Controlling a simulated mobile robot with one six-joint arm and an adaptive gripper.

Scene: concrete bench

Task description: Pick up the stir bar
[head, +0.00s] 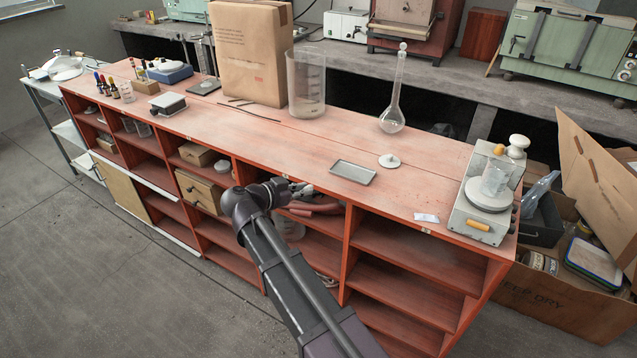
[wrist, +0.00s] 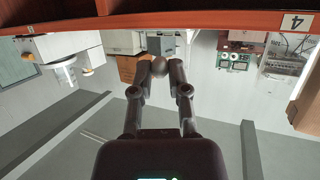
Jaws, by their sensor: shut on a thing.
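My gripper (wrist: 158,70) is shut on a small round grey-brown thing (wrist: 158,69), held between its fingertips. I cannot tell from its shape whether this is the stir bar. In the head view my gripper (head: 302,189) is at the front edge of the red bench (head: 330,140), and what it holds is too small to make out there. No stir bar can be clearly picked out elsewhere. A glass beaker (head: 495,178) stands on a hotplate stirrer (head: 478,215) at the bench's right end.
A shallow grey tray (head: 353,173), a white round piece (head: 389,161) and a small white packet (head: 427,217) lie right of my gripper. A round flask (head: 393,115), a tall glass cylinder (head: 306,85) and a paper bag (head: 250,55) stand behind. The bench's middle front is clear.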

